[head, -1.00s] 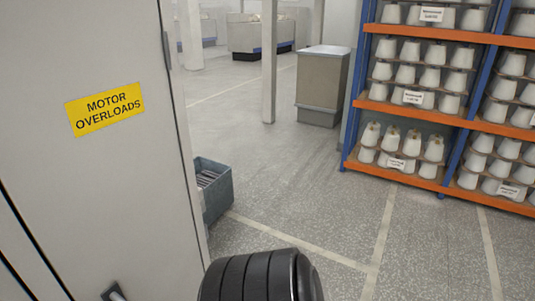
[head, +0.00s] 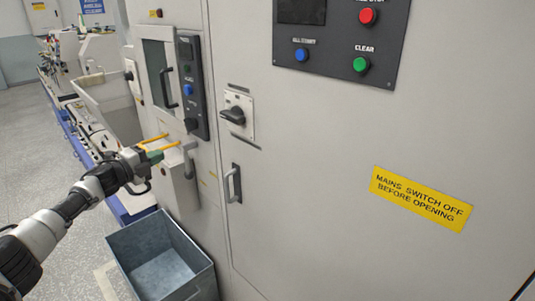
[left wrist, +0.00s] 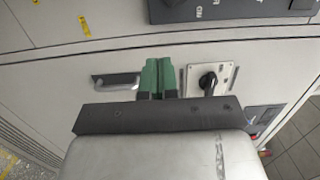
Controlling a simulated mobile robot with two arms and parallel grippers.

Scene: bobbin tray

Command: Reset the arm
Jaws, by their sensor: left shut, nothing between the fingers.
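My left arm reaches in from the left in the head view. Its gripper (head: 155,156) has green fingers held in front of the grey machine cabinet (head: 290,130). In the left wrist view the fingers (left wrist: 158,76) are together and hold nothing. Behind them, a cabinet handle shows just left and a black rotary switch (left wrist: 208,82) just right. I cannot tell whether the fingers touch the cabinet. My right gripper is in neither view.
An open grey bin (head: 205,268) stands on the floor below my left gripper. The cabinet front carries a rotary switch (head: 233,115), a door handle (head: 234,184) and a button panel (head: 342,35). Free floor (head: 30,150) lies at the left.

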